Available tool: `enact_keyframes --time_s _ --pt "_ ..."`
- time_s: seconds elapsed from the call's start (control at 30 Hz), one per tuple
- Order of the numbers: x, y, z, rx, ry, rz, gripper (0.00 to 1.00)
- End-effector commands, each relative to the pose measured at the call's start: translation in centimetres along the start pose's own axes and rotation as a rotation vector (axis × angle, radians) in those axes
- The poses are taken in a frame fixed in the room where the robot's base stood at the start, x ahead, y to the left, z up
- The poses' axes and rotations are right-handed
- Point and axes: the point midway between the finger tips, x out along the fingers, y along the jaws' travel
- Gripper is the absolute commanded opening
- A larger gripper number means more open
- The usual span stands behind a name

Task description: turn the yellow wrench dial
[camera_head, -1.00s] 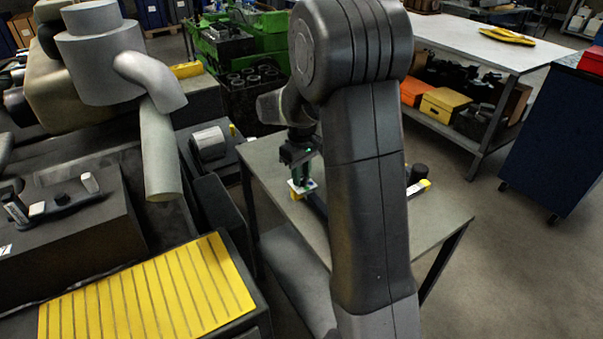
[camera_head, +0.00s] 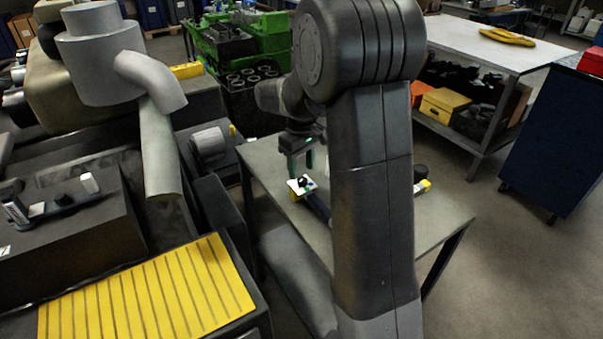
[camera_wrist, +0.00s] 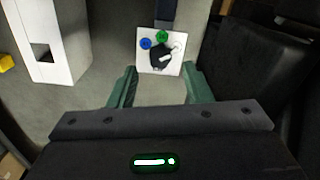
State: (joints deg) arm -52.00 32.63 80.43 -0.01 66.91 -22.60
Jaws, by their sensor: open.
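The wrench (camera_head: 316,205) lies on the grey table, dark-shafted with yellow ends, and is partly hidden behind my arm in the head view. At its near-left end is a white square plate (camera_head: 293,185) with a black dial. In the wrist view the plate (camera_wrist: 146,66) shows blue, green and white round marks around the black dial knob (camera_wrist: 158,57), which has a white pointer. My gripper (camera_head: 300,168) is open and empty above the plate. In the wrist view its green fingers (camera_wrist: 160,88) stand apart, short of the knob and not touching it.
A dark engine block with a grey pipe (camera_head: 158,150) and a yellow ribbed panel (camera_head: 150,290) stands at left. A white box-like object (camera_wrist: 50,40) is left in the wrist view.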

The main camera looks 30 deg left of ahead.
Motion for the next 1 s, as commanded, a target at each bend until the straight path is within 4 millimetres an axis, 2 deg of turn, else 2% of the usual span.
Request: enact_keyframes --time_s 0.2,0.43,0.63,1.0 --pt "-5.3 0.0 -0.1 0.000 0.005 0.002 0.45" --pt "-9.3 0.0 -0.1 0.000 0.002 0.001 0.45" --pt "-10.6 0.0 0.0 0.000 0.000 0.000 0.45" --pt "-10.4 0.0 0.0 0.000 -0.001 0.000 0.45"
